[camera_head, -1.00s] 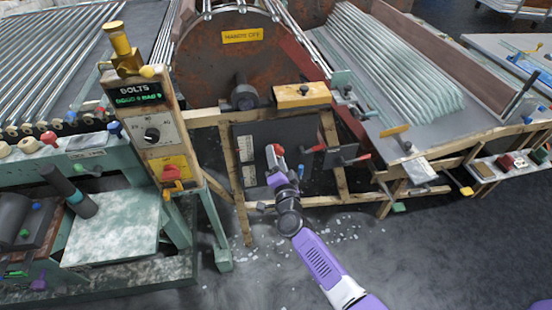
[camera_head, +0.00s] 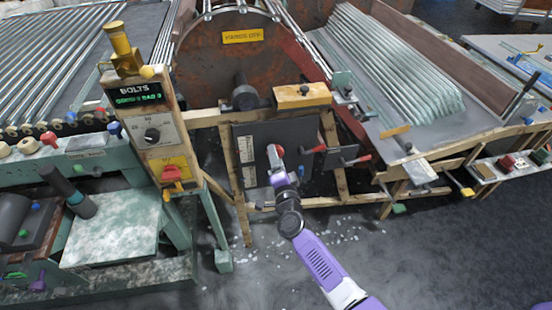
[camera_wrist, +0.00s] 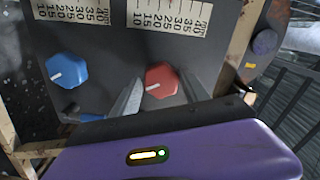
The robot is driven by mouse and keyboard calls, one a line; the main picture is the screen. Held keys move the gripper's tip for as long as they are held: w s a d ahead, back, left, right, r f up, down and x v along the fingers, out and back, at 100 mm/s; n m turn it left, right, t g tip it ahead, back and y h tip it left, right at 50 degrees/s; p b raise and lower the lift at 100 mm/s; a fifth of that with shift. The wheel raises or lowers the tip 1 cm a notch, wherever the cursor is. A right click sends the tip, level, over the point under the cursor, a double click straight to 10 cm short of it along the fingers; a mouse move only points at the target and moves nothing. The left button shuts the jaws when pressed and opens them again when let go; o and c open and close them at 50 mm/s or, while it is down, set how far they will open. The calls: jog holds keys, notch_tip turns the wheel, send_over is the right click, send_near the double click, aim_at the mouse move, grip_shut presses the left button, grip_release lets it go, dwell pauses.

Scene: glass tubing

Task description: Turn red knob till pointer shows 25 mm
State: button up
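The red knob (camera_wrist: 163,78) is on the dark panel, with a white mark on its lower left face. It also shows in the head view (camera_head: 274,151) at the tip of my arm. My gripper (camera_wrist: 161,76) has a finger on each side of the knob, parted; whether they touch it is unclear. The scale above the red knob (camera_wrist: 172,14) is marked 10 to 40 mm. No pointer is clearly visible on it. In the head view the upper scale (camera_head: 246,148) is too small to read.
A blue knob (camera_wrist: 68,71) sits left of the red one, below its own scale (camera_wrist: 72,9). In the head view, red-tipped levers (camera_head: 318,149) stick out right of my gripper. A wooden frame surrounds the panel (camera_head: 300,132).

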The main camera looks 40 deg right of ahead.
jog(key=shift+o, duration=1.1)
jog(key=shift+s, duration=0.1)
jog(key=p+v, duration=0.1)
jog(key=v, duration=0.6)
jog(key=shift+s+a, duration=0.25)
notch_tip(320, 180, up, 5)
jog(key=a+n+t, duration=0.2)
jog(key=n, duration=0.1)
jog(key=s+a+r+n+y, duration=0.3)
jog(key=s+a+n, duration=0.2)
jog(key=s, duration=0.5)
jog(key=s+a+r+n+g+y, duration=0.1)
jog(key=s+a+r+n+y, duration=0.2)
jog(key=s+a+n, duration=0.3)
jog(key=s+a+r+n+g+y, duration=0.1)
jog(key=s+a+r+n+y, duration=0.2)
jog(key=s, duration=1.3)
jog(key=shift+s+a+r+n+y, duration=0.25)
jog(key=shift+a+n+y, duration=0.25)
jog(key=shift+a+n, duration=1.35)
